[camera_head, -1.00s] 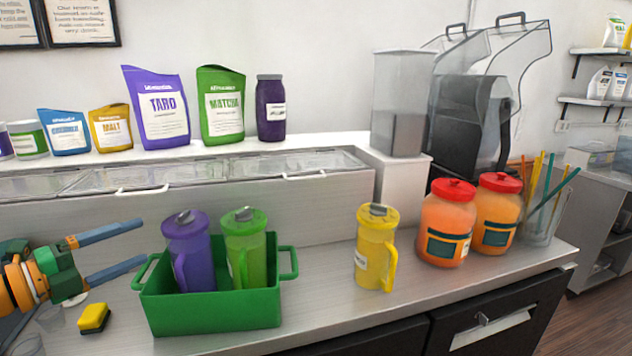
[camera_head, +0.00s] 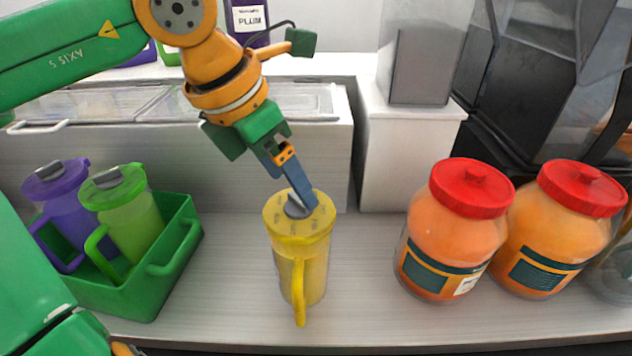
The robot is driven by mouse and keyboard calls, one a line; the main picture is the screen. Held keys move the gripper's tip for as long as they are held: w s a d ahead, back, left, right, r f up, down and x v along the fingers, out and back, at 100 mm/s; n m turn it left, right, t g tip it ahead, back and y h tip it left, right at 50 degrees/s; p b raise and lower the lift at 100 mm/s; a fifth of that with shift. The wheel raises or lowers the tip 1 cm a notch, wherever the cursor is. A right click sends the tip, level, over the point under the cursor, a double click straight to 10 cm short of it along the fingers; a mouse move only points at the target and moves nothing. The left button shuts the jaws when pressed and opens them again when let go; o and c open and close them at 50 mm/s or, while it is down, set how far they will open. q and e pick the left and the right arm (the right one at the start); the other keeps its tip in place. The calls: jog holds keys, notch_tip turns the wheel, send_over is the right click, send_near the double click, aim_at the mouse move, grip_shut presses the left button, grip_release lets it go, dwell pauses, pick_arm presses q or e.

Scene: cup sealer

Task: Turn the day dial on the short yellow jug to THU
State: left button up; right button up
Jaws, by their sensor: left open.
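The short yellow jug (camera_head: 308,262) stands upright on the metal counter, its handle facing the front. Its yellow lid carries a grey dial (camera_head: 294,209) with small dark markings around it, too small to read. My left gripper (camera_head: 304,203) comes down from the upper left, with its blue fingers at the dial on the lid. The fingers overlap in this view and cover part of the dial. I cannot tell whether they touch it. My right gripper is not in view.
A green crate (camera_head: 185,243) holding a purple jug (camera_head: 62,215) and a lime-green jug (camera_head: 128,220) stands to the left. Two orange jars (camera_head: 452,232) with red lids stand to the right. The counter is clear on both sides of the yellow jug.

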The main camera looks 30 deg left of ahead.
aim_at(298, 201)
pick_arm(q)
jog(key=f, duration=0.3)
jog(key=shift+w, duration=0.2)
jog(key=shift+w+d+f, duration=0.15)
jog(key=shift+w+d, duration=0.05)
jog(key=shift+w, duration=0.3)
jog(key=shift+s+a, duration=0.1)
jog(key=shift+s, duration=0.1)
jog(key=c, duration=0.9)
grip_shut()
jog(key=shift+f+n+y+b, duration=0.1)
jog(key=shift+n+y+b, duration=0.2)
jog(key=shift+n+b, duration=0.55)
jog(key=n+y+b, duration=0.1)
jog(key=n, duration=0.1)
jog(key=shift+n, duration=0.35)
jog(key=shift+d+n+y, duration=0.25)
jog(key=shift+n+y, duration=0.25)
jog(key=shift+n, duration=0.7)
jog(key=shift+n+y, duration=0.5)
jog(key=shift+n, duration=1)
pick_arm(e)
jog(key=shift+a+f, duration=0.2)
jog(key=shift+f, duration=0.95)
